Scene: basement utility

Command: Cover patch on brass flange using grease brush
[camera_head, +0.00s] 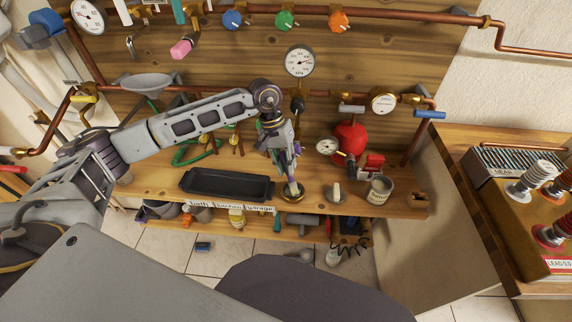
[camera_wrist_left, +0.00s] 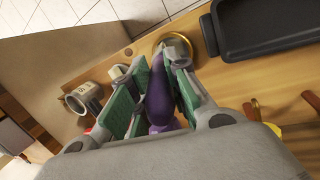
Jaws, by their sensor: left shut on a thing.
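My left gripper (camera_head: 284,148) reaches in from the left and points down over the wooden bench. It is shut on the grease brush (camera_head: 295,186), whose purple handle shows between the green finger pads of the gripper (camera_wrist_left: 156,88) in the left wrist view. The brush hangs nearly upright with its pale tip down. The brass flange (camera_head: 286,197) is a round ring on the bench, right under the tip. In the left wrist view the flange (camera_wrist_left: 188,41) is partly hidden by the gripper. I cannot tell whether the tip touches it. The patch cannot be made out.
A black tray (camera_head: 226,198) lies left of the flange. A small pale knob-like piece (camera_head: 335,192) and a grey can (camera_head: 379,189) stand to its right. A red tank (camera_head: 349,140), a gauge and copper pipes are behind.

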